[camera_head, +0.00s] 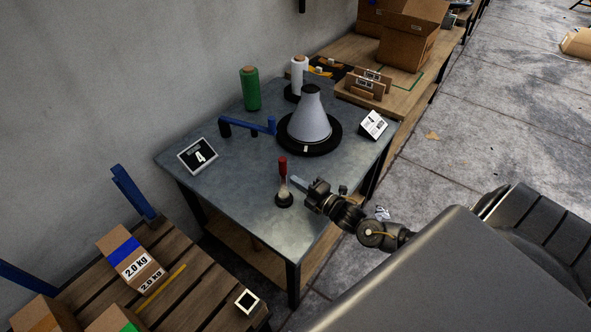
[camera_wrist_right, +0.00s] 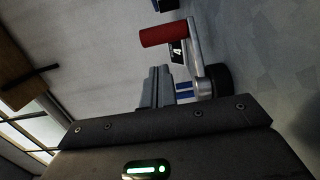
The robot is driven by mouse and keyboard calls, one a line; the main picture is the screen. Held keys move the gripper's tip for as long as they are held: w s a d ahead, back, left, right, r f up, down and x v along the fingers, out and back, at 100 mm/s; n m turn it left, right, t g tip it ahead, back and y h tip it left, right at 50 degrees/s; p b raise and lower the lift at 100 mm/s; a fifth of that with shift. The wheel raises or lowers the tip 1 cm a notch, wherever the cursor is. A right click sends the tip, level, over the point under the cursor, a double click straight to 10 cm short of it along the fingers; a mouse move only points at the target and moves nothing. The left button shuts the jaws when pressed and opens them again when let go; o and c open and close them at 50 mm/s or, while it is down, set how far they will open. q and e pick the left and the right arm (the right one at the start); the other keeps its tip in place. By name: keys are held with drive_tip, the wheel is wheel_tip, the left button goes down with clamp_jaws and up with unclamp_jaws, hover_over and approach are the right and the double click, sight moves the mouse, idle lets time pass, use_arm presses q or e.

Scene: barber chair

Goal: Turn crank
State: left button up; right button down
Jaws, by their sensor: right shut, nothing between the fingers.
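The crank stands near the front edge of the grey table. It has a red handle (camera_head: 282,165) standing upright, a pale metal arm (camera_head: 284,187) and a black round base (camera_head: 284,200). My right gripper (camera_head: 298,183) is just right of the crank, shut and empty, with its fingers pointing towards it. In the right wrist view, the red handle (camera_wrist_right: 163,35) and metal arm (camera_wrist_right: 196,58) lie beyond the shut fingertips (camera_wrist_right: 160,72). The handle is outside the fingers; whether they touch the metal arm, I cannot tell. My left gripper is not in view.
The grey table (camera_head: 230,175) also bears a grey cone (camera_head: 310,122) on a black disc, a blue bar (camera_head: 245,126), a green spool (camera_head: 250,90), a white spool (camera_head: 299,72) and a "4" sign (camera_head: 197,156). A wooden pallet (camera_head: 205,290) with boxes stands front left.

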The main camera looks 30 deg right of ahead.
sight(282, 181)
drive_tip(key=x, duration=0.6)
drive_tip(key=shift+p, duration=0.4)
drive_tip(key=shift+w+a, duration=0.1)
drive_tip(key=shift+w, duration=0.2)
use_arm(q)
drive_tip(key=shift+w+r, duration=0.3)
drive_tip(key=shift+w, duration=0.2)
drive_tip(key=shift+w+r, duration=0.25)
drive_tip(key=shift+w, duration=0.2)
use_arm(e)
drive_tip(key=shift+w+a, duration=0.1)
drive_tip(key=shift+w, duration=0.3)
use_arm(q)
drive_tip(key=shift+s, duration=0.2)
